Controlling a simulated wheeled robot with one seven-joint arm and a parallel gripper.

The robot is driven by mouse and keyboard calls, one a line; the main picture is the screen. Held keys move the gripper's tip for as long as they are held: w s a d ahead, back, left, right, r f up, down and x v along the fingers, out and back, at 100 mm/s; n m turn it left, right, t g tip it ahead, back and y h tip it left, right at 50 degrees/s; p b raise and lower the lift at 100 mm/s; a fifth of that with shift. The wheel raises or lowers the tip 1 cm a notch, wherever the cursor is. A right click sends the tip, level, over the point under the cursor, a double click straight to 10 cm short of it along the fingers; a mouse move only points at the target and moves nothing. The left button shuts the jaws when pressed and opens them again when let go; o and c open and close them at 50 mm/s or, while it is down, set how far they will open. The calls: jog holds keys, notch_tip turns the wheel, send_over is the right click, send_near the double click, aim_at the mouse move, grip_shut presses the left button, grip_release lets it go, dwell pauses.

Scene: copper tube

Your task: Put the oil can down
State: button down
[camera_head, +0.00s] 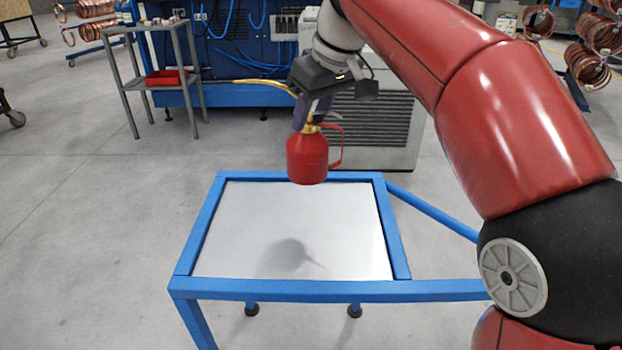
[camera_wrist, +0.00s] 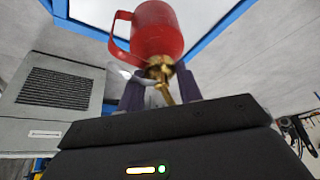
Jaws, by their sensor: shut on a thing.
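A red oil can (camera_head: 307,160) with a brass neck and a side handle hangs upright from my gripper (camera_head: 312,117). My gripper is shut on the can's brass neck. The can is above the far part of a table (camera_head: 391,238) with a blue frame and a pale metal top. A dark blurred shadow or reflection lies on the top below it, and the can looks clear of the surface. In the wrist view the can (camera_wrist: 156,32) shows between the fingers of my gripper (camera_wrist: 162,85), with the table's blue frame (camera_wrist: 222,29) behind it.
The table top is otherwise bare. A grey vented cabinet (camera_head: 375,128) stands behind the table. A grey cart (camera_head: 193,72) with a red tray (camera_head: 166,77) is at the back left, near a blue workstation (camera_head: 232,50). Copper coils (camera_head: 593,62) hang at the back right. The floor at left is open.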

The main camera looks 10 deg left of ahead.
aim_at(323, 150)
notch_tip(323, 150, down, 13)
jog(key=shift+r+b, duration=0.15)
jog(key=shift+b, duration=0.95)
jog(key=c, duration=0.9)
grip_release()
jog(key=shift+c, duration=0.2)
jog(key=p+v, duration=0.1)
jog(key=v, duration=1.1)
